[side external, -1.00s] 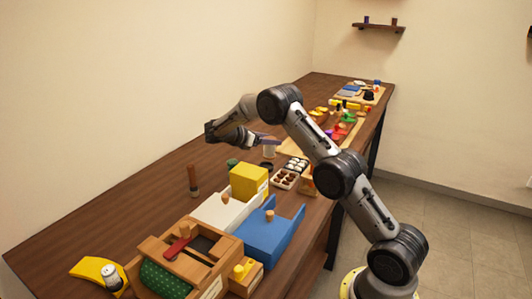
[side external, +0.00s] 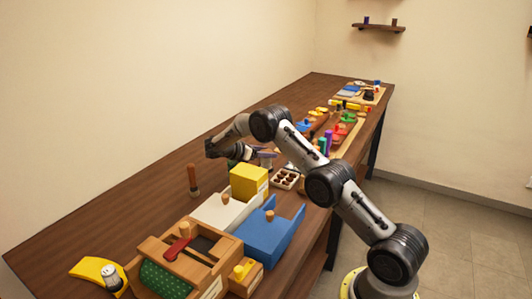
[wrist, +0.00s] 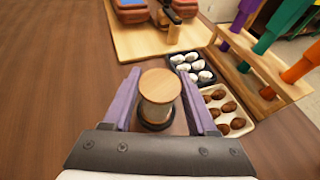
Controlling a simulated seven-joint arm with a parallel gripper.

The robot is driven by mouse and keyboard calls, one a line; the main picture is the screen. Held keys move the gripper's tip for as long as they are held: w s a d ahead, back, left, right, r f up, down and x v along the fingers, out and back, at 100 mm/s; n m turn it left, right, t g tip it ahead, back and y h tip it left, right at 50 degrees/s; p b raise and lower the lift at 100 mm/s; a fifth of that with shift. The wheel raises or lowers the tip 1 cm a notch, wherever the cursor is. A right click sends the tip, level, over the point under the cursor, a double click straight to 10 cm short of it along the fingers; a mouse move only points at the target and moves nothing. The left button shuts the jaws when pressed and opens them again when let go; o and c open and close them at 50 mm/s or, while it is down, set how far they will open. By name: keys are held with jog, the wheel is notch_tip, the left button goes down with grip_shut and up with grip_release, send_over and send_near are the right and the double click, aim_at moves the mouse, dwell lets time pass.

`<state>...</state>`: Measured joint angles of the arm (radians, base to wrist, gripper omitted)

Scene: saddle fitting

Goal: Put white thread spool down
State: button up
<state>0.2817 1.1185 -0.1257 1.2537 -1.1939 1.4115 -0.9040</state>
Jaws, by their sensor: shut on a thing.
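The white thread spool (wrist: 160,86) stands between the two purple fingers of my gripper (wrist: 158,80) in the wrist view. Its round wooden top faces the camera and its pale side shows below. My gripper is shut on it. A dark round piece (wrist: 155,124) shows just under the spool's lower end; I cannot tell whether the two touch. In the side view my gripper (side external: 265,155) is low over the table, behind the yellow block, and the spool is mostly hidden there.
A dark tray of white balls (wrist: 192,56) and a pale tray of brown balls (wrist: 246,123) stand close right of the spool. A wooden rack (wrist: 268,87) with coloured pegs is beyond them. The yellow block (side external: 249,176) is near my gripper. Bare table (wrist: 45,70) lies left.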

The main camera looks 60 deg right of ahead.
jog(key=o, duration=1.4)
jog(key=shift+c, duration=0.2)
jog(key=shift+a+r, duration=0.1)
jog(key=v, duration=1.1)
jog(key=s+a+r+m+t+y, duration=0.35)
jog(key=s+a+r, duration=0.35)
jog(key=r, duration=0.3)
jog(key=s+a+r+m+t+y, duration=0.2)
jog(key=s+a+r+m+y, duration=0.15)
jog(key=s+a, duration=0.4)
jog(key=s+a+m+t+y, duration=0.1)
jog(key=s+a+m, duration=0.1)
jog(key=s, duration=0.5)
jog(key=s+a+f+m+t+y, duration=0.1)
jog(key=s+a+m+t+y, duration=0.1)
jog(key=s+a, duration=0.3)
jog(key=s+a+f+m+t+y, duration=0.1)
jog(key=s+a, duration=0.3)
jog(key=s, duration=0.5)
jog(key=shift+m+t+y, duration=0.65)
jog(key=shift+m+y, duration=0.05)
